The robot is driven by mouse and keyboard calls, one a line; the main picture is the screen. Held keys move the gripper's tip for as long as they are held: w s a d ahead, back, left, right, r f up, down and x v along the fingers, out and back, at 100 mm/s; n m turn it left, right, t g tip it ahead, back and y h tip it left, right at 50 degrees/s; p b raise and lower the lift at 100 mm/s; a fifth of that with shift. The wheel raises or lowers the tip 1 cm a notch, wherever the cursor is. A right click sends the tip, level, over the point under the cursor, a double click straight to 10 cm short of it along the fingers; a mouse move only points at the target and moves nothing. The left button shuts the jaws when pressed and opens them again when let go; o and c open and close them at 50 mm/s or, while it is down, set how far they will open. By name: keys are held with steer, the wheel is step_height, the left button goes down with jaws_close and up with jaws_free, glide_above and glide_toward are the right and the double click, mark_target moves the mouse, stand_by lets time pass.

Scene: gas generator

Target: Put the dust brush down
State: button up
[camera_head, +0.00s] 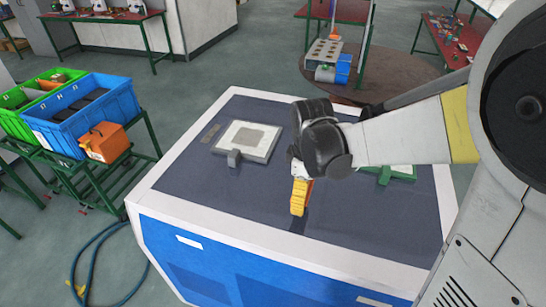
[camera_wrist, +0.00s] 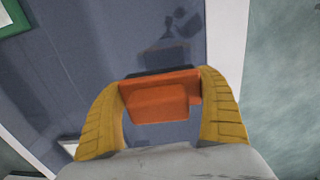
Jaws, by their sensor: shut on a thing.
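My gripper (camera_head: 299,208) has yellow fingers and points down over the dark top of the blue-and-white cabinet (camera_head: 210,190). In the wrist view, my gripper (camera_wrist: 164,82) is shut on an orange block-like thing with a dark edge, which I take for the dust brush (camera_wrist: 160,100). A little of the orange brush (camera_head: 309,189) shows behind the fingers in the head view. In the wrist view, a shadow lies on the cabinet top apart from the brush, which looks held above the surface. The brush's underside is hidden.
A green-edged item (camera_head: 388,173) is partly hidden behind my arm. The front left of the top is clear. Blue (camera_head: 85,130) and green bins stand left, beside an orange box (camera_head: 104,142).

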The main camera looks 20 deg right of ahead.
steer(key=shift+w+a+f, duration=0.65)
steer(key=shift+w+a, duration=0.1)
steer(key=shift+a, duration=0.05)
steer(key=shift+w+f, duration=0.1)
steer(key=shift+f, duration=0.15)
steer(key=shift+f+b, duration=0.3)
steer(key=shift+f, duration=1.5)
steer(key=shift+f, duration=0.25)
steer(key=o, duration=1.3)
steer(key=shift+c, duration=0.2)
steer(key=shift+r, duration=0.1)
